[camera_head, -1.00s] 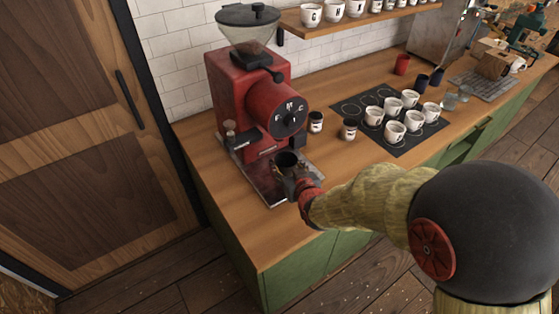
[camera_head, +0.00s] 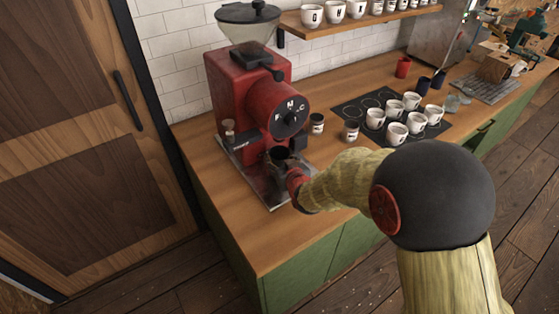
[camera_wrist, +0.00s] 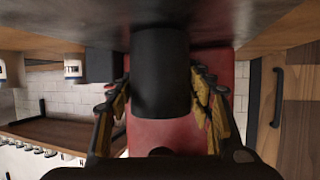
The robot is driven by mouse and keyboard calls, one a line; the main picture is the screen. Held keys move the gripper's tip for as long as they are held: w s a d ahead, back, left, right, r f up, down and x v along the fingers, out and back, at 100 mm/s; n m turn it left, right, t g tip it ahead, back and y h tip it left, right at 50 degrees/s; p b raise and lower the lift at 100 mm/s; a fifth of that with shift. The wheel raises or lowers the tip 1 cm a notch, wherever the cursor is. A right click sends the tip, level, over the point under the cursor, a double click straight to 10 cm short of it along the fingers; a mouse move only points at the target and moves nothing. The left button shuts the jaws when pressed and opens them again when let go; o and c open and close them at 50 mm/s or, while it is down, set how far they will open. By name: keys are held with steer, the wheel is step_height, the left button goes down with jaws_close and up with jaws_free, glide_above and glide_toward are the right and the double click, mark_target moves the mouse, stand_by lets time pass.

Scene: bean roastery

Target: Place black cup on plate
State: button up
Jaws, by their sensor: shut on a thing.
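The black cup (camera_head: 278,155) is upright in front of the red grinder, over or on the metal plate (camera_head: 268,193) at its base. My gripper (camera_head: 287,165) is shut on the cup from the front right. In the wrist view the dark cup (camera_wrist: 160,75) fills the space between my two yellow-padded fingers. Whether the cup's bottom touches the plate cannot be told. My gripper and wrist hide part of the plate's right side.
The red grinder (camera_head: 240,95) stands directly behind the cup. Several white cups stand on a black mat (camera_head: 421,137). The counter's front left (camera_head: 225,205) is clear.

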steer(key=shift+f, duration=0.2)
steer(key=o, duration=1.2)
steer(key=shift+r, duration=0.1)
